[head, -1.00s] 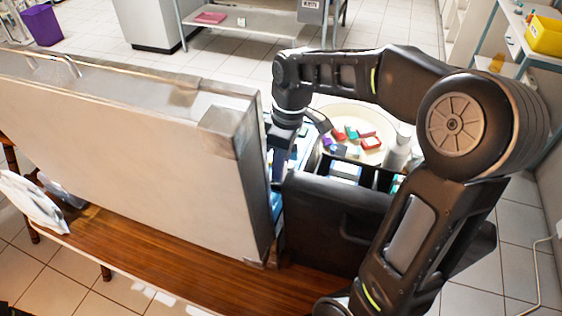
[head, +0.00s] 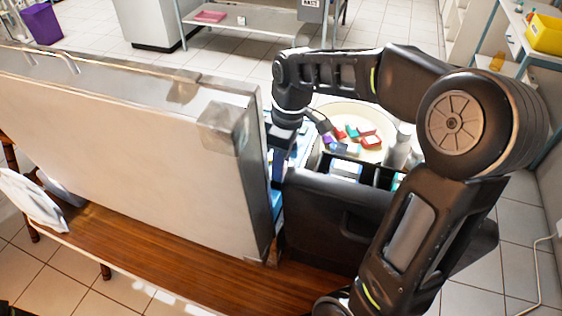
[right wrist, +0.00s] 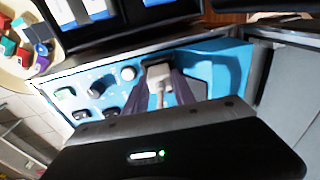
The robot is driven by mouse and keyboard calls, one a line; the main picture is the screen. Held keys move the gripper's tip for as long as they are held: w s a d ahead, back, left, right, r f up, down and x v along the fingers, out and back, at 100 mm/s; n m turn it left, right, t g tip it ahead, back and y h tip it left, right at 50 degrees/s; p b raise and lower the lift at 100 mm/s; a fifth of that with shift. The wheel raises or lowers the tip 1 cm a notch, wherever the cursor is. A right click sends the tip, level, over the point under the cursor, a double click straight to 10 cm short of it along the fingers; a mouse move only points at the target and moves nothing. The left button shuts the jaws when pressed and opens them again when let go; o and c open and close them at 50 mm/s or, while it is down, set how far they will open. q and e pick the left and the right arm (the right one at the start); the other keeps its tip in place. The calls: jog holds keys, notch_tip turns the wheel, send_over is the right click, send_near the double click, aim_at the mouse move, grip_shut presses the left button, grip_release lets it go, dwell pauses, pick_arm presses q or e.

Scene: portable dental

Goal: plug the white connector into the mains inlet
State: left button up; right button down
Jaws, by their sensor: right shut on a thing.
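The white connector (right wrist: 158,75) shows in the right wrist view, between the two dark fingers of my right gripper (right wrist: 161,88). The gripper is shut on it, over the blue panel (right wrist: 115,88) of the open case. The mains inlet cannot be made out; the connector and fingers cover that part of the panel, so I cannot tell whether they touch. In the head view my right gripper is mostly hidden behind the raised grey-white case lid (head: 130,150). My left gripper is not in view.
The panel carries several knobs and sockets (right wrist: 128,73). A black compartmented box (head: 335,215) stands right of the lid on the wooden table (head: 190,265). A round cream tray (head: 375,113) with small coloured items lies behind it.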

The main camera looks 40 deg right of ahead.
jog(key=shift+f, duration=0.4)
jog(key=c, duration=1)
grip_release()
jog(key=shift+o, duration=0.2)
jog(key=shift+s+d+r+b, duration=0.1)
jog(key=shift+r+b, duration=0.05)
jog(key=shift+r, duration=1.15)
jog(key=shift+s+d+r+b, duration=0.1)
jog(key=shift+d+r+b, duration=0.05)
jog(key=shift+r, duration=1.15)
jog(key=shift+d+r+b, duration=0.1)
jog(key=shift+r+b, duration=0.05)
jog(key=shift+r, duration=1.15)
